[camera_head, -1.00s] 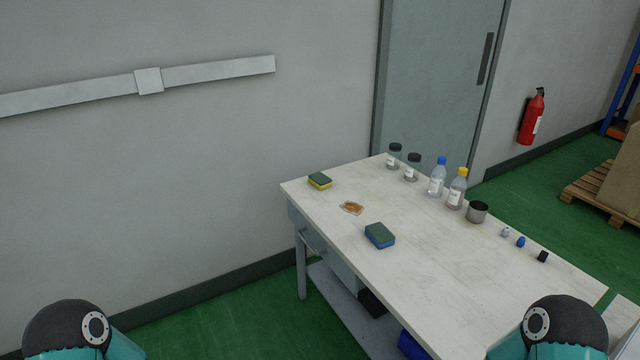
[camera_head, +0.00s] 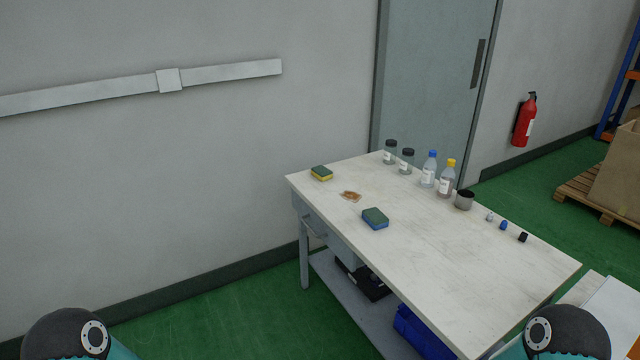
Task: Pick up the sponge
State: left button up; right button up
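Two sponges lie on the white worktable (camera_head: 460,265). A green and yellow sponge (camera_head: 321,173) lies near the table's far left corner. A larger-looking green and blue sponge (camera_head: 375,219) lies nearer, by the left edge. A brown stain or flat patch (camera_head: 351,196) is on the tabletop between them. Parts of both my arms show at the bottom left and bottom right, well short of the sponges. Neither gripper is in the picture.
Bottles and jars, including a yellow-capped bottle (camera_head: 447,180), a metal cup (camera_head: 464,200) and small caps (camera_head: 503,225) line the table's right side. A blue crate (camera_head: 424,335) sits on the lower shelf. Green floor is clear left of the table.

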aim_at(322, 173)
jog(key=u, duration=0.6)
jog(key=i, duration=2.1)
jog(key=z, duration=0.35)
